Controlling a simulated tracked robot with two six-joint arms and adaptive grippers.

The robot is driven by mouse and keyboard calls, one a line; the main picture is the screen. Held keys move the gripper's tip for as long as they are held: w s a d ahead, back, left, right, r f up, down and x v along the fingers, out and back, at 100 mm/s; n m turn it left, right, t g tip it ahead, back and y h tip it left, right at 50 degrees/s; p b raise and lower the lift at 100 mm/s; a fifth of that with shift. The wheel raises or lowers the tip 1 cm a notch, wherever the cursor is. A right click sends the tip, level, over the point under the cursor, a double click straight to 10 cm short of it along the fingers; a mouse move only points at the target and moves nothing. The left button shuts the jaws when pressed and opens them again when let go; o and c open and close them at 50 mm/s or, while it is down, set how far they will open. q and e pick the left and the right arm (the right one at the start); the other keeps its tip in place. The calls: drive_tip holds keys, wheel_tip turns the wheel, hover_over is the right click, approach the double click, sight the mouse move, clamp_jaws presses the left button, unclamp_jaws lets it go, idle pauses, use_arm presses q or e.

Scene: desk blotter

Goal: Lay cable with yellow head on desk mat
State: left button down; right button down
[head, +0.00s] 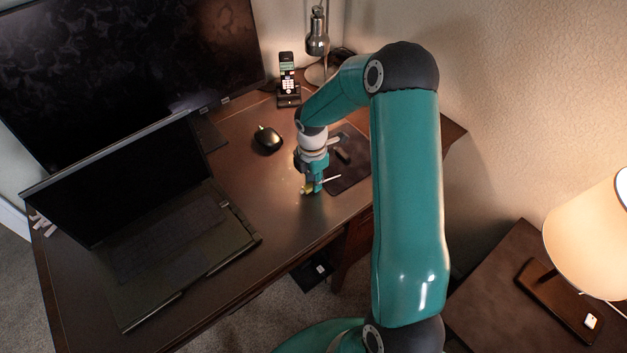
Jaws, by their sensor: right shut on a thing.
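My right gripper (313,187) points down over the desk, just left of the dark desk mat (351,178). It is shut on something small. A small yellow piece (306,190) shows at the fingertips and looks like the yellow head of the cable; the rest of the cable is hard to make out. A thin white piece (332,178) sticks out to the right of the fingers, toward the mat. My wrist and arm hide part of the mat. My left gripper is not in view.
A dark grey item (342,155) lies on the mat's far part. The desk between laptop and gripper is clear.

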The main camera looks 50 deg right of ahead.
drive_tip(key=shift+f, duration=0.3)
drive_tip(key=c, duration=1)
unclamp_jaws()
wheel_tip(320, 180, up, 12)
drive_tip(key=shift+a+r+b, duration=0.1)
drive_tip(key=shift+a+b, duration=0.05)
drive_tip(key=shift+b, duration=0.3)
